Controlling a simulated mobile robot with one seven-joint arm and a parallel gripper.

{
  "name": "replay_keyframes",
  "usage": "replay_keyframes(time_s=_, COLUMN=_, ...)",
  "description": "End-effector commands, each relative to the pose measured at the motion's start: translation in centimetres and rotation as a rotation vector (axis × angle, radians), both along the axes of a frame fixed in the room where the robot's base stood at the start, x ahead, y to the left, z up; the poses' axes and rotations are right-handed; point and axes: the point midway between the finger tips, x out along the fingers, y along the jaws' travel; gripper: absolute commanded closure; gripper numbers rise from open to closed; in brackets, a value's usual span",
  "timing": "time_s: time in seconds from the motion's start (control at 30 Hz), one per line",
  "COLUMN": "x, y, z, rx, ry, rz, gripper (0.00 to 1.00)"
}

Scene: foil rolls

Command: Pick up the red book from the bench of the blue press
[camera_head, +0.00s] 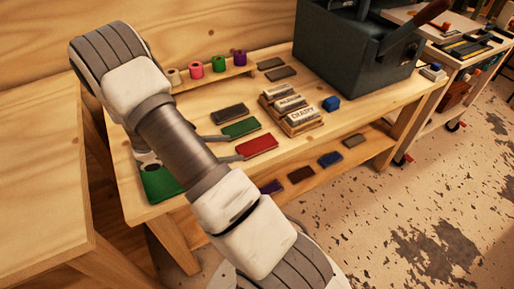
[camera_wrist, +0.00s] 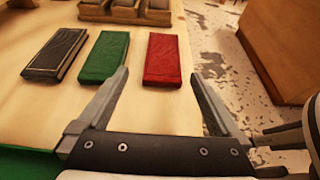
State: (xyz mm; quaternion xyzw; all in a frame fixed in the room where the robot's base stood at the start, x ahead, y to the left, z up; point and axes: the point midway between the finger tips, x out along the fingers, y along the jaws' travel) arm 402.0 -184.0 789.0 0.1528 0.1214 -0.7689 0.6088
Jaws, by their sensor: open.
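The red book (camera_head: 257,147) lies flat on the wooden bench (camera_head: 345,110) of the blue press (camera_head: 350,45). In the wrist view the red book (camera_wrist: 162,58) is just beyond my fingertips, with its near end between them in the picture. My gripper (camera_head: 235,147) is open and empty, pointing at the book's near end; both fingers also show in the wrist view (camera_wrist: 158,76). I cannot tell its exact height over the bench. My arm hides part of the bench's left side.
A green book (camera_wrist: 105,56) lies close left of the red one, near my left finger, with a black book (camera_wrist: 57,53) further left. Coloured rolls (camera_head: 218,64) line the back. A lower shelf (camera_head: 370,150) holds more books.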

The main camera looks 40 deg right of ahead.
Motion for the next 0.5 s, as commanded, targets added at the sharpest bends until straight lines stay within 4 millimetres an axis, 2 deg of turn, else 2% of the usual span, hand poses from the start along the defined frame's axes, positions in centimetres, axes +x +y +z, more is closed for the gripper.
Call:
replay_keyframes(time_s=0.1, x=-0.4, y=-1.3, z=-0.6, rx=-0.001, ry=0.002, rz=-0.001, gripper=0.00)
replay_keyframes(time_s=0.27, x=-0.6, y=-2.0, z=-0.9, rx=0.000, ry=0.001, rz=-0.002, gripper=0.00)
replay_keyframes(time_s=0.5, x=-1.8, y=-5.1, z=-2.3, rx=0.000, ry=0.000, rz=-0.003, gripper=0.00)
